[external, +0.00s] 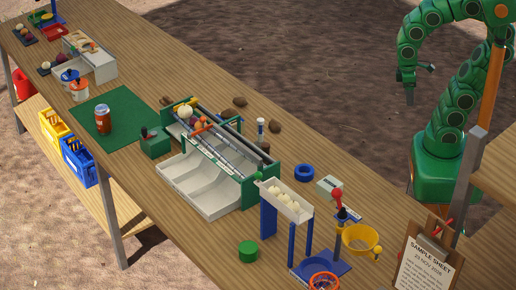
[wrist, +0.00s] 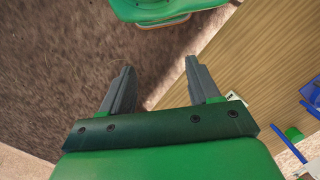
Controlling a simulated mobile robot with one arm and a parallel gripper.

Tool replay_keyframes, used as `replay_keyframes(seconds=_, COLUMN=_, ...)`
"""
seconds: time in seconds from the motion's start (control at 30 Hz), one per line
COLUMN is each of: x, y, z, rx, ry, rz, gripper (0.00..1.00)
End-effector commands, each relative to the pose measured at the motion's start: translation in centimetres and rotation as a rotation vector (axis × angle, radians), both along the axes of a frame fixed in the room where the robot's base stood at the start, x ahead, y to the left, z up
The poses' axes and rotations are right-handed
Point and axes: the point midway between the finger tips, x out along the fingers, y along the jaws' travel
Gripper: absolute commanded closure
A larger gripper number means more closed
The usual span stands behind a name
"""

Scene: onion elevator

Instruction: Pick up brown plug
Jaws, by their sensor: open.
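My gripper (wrist: 160,64) is open and empty in the wrist view, its two grey fingers well apart. In the external view my gripper (external: 409,96) hangs beyond the far edge of the bench, away from the objects. A small dark brown piece (external: 264,146) stands at the far side of the green-and-grey sorting machine, partly hidden by it. It may be the brown plug, but it is too small to be sure. Several brown lumps, one of them (external: 240,101), lie on the bench behind the machine. No brown plug can be made out in the wrist view.
The sorting machine (external: 205,192) fills the middle of the wooden bench (external: 180,250). A white trough on blue legs (external: 285,199), a blue ring (external: 304,172), a yellow funnel (external: 360,238) and a clipboard (external: 424,262) stand to its right. A green mat (external: 120,139) lies left.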

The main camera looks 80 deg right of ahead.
Motion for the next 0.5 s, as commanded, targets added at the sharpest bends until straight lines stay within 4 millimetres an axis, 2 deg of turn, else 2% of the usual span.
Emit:
replay_keyframes(seconds=0.33, x=0.4, y=-0.1, z=-0.1, rx=-0.003, ry=-0.005, rz=0.002, gripper=0.41)
replay_keyframes(seconds=0.43, x=1.8, y=-0.5, z=-0.7, rx=-0.012, ry=-0.025, rz=0.012, gripper=0.41)
replay_keyframes(seconds=0.5, x=3.6, y=-1.0, z=-1.2, rx=-0.024, ry=-0.057, rz=0.025, gripper=0.41)
